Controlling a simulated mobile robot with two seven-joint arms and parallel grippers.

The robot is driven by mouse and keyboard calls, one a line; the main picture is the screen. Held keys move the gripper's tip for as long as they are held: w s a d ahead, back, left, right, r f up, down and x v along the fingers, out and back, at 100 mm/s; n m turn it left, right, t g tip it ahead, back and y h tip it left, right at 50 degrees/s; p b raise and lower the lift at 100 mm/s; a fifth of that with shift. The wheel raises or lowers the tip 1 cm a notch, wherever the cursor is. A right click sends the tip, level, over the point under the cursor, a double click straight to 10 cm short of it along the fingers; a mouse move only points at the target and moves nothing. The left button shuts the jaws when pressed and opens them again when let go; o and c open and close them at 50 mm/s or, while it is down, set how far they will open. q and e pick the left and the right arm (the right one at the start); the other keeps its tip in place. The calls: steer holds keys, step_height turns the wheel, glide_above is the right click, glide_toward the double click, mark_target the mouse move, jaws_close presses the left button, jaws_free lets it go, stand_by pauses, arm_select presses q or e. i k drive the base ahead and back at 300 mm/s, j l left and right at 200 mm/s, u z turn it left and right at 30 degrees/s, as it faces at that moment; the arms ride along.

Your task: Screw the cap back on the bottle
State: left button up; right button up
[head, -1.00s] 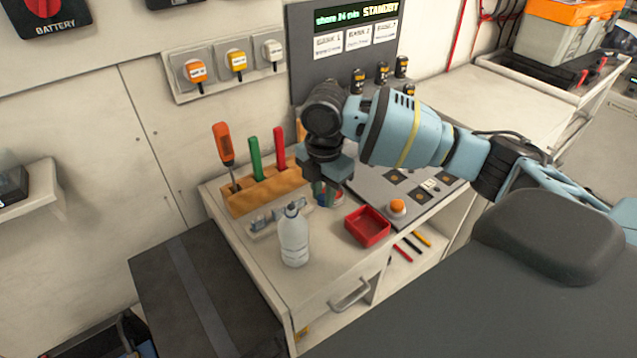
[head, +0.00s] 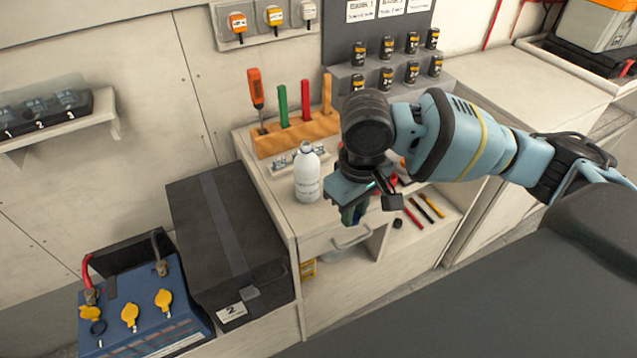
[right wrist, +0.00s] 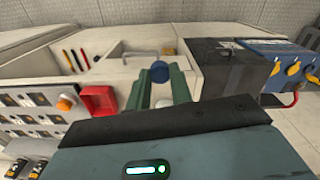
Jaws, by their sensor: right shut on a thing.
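The white bottle (head: 307,176) stands upright on the bench top, near its front edge, with a narrow greyish neck on top. My right gripper (head: 352,212) is just right of the bottle, apart from it, over the bench's front edge and pointing down. In the right wrist view its green fingers (right wrist: 162,84) are shut on a small round blue cap (right wrist: 159,71). In the head view the fingers mostly hide the cap. My left gripper is in neither view.
A wooden tool rack (head: 290,138) stands behind the bottle. A red tray (right wrist: 98,101) is beside my right gripper. A dark case (head: 205,215) and a blue battery box (head: 150,315) are at left. Pens (head: 420,208) lie on the open shelf below.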

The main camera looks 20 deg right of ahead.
mark_target(305, 165)
steer(key=l+u, duration=0.2)
steer(key=u, duration=0.2)
steer(key=l+u, duration=0.2)
steer(key=u, duration=0.25)
steer(key=k+l+u, duration=0.15)
steer(key=l, duration=0.2)
steer(key=l+u, duration=0.2)
steer(key=l, duration=0.2)
steer(key=k+l, duration=0.1)
steer(key=l, duration=0.3)
steer(key=k+l, duration=0.15)
steer(key=l, duration=0.25)
steer(key=k+l+u, duration=0.1)
steer(key=l, duration=0.35)
steer(key=k+l, duration=0.1)
steer(key=l, duration=0.3)
